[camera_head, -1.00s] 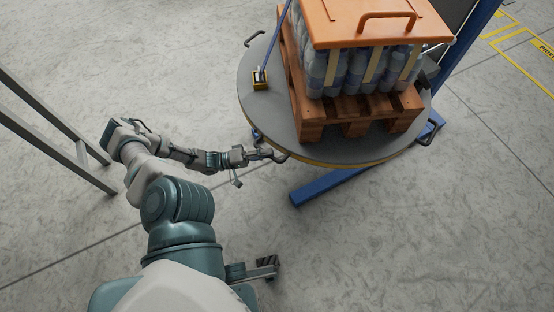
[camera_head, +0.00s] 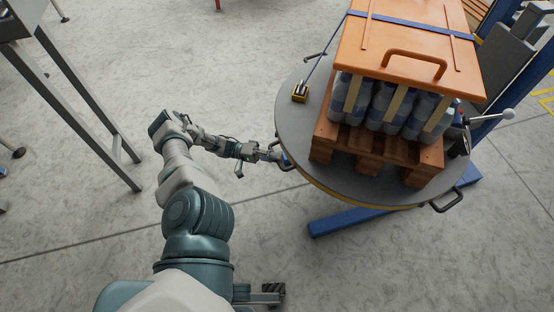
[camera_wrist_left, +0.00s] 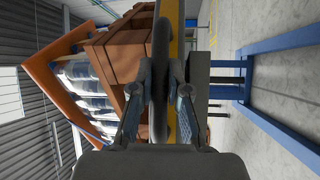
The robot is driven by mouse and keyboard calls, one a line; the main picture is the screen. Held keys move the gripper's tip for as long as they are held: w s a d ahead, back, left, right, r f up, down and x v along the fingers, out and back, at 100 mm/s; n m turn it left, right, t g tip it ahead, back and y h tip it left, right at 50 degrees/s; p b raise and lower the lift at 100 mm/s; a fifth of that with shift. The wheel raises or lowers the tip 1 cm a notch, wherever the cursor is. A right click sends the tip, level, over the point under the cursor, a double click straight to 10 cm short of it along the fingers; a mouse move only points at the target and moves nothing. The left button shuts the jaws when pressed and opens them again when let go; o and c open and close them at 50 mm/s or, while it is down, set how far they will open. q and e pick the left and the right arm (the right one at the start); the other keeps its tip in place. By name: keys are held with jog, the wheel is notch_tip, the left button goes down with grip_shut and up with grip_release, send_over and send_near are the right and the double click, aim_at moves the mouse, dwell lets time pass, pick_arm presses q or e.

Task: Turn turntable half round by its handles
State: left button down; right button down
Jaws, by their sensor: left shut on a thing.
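The turntable (camera_head: 300,130) is a round grey disc with a yellow edge. It bears a wooden pallet (camera_head: 378,160) with bottles (camera_head: 392,106) under an orange lid (camera_head: 400,45). My left gripper (camera_head: 279,157) is at the turntable's left side, shut on a dark loop handle (camera_head: 289,165). In the left wrist view the handle (camera_wrist_left: 160,65) runs between the two fingers of the gripper (camera_wrist_left: 160,80). Other rim handles show at the front right (camera_head: 447,203) and at the back (camera_head: 314,57). My right gripper is out of view.
A blue floor beam (camera_head: 340,222) juts out below the disc. A blue column (camera_head: 500,85) stands at right and a grey metal frame (camera_head: 85,95) at left. The floor between is clear.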

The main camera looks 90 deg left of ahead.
pick_arm(q)
jog(key=shift+w+a+r, duration=0.15)
jog(key=shift+w, duration=0.15)
jog(key=c, duration=1.2)
grip_release()
jog(key=shift+c, duration=0.2)
jog(key=shift+o, duration=0.5)
jog(key=shift+f, duration=0.25)
jog(key=shift+s, duration=0.15)
jog(key=shift+s+a+f, duration=0.1)
jog(key=shift+s, duration=0.15)
jog(key=v, duration=1.1)
jog(key=shift+f, duration=0.2)
jog(key=shift+s+a, duration=0.1)
jog(key=shift+a, duration=0.05)
